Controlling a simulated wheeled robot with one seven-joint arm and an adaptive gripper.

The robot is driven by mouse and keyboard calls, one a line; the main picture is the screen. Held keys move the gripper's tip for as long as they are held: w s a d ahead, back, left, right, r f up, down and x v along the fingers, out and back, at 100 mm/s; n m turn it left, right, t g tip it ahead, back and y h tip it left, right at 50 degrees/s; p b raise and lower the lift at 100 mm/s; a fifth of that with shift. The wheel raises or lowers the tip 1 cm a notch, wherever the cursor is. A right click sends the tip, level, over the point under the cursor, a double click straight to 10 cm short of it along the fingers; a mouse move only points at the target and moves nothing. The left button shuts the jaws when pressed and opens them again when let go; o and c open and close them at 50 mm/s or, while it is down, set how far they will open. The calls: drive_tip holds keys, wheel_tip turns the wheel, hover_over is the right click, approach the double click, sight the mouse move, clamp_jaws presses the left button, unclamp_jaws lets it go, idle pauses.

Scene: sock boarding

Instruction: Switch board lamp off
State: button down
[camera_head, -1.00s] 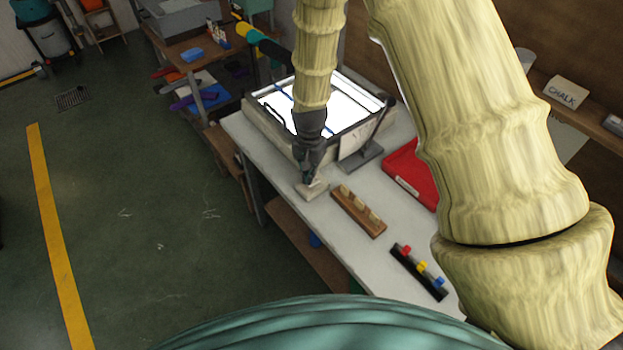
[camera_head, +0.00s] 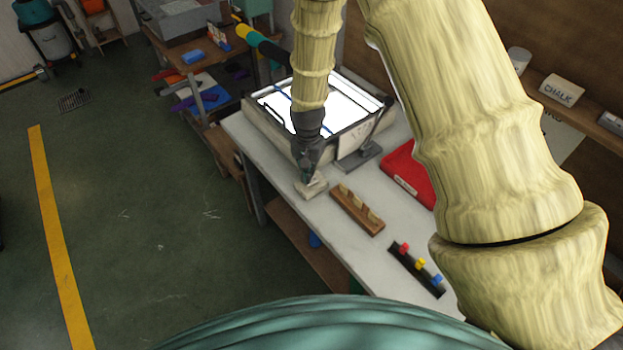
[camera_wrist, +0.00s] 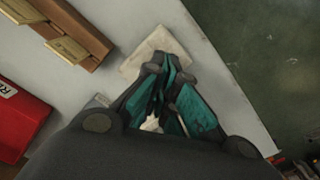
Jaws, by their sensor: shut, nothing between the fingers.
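The board lamp (camera_head: 345,93) is a box with a bright white lit top and a dark frame, on the workbench. A small pale switch block (camera_head: 312,188) sits on the bench in front of it. My gripper (camera_head: 307,178) points down at this block, with its fingers shut and empty. In the wrist view the pale block (camera_wrist: 160,47) lies just beyond the closed fingertips of my gripper (camera_wrist: 160,62), which hide part of it. I cannot tell whether the tips touch it. The block's rocker or button is not clearly visible.
A dark stand with a card (camera_head: 358,150) is close beside my gripper. Floor is open at left.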

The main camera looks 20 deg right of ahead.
drive_tip(key=shift+s, duration=0.15)
drive_tip(key=shift+f, duration=0.2)
drive_tip(key=shift+f+b, duration=0.5)
drive_tip(key=shift+f, duration=0.4)
idle(0.8)
drive_tip(key=shift+r, duration=0.15)
drive_tip(key=shift+r+p, duration=2.4)
drive_tip(key=shift+r, duration=0.95)
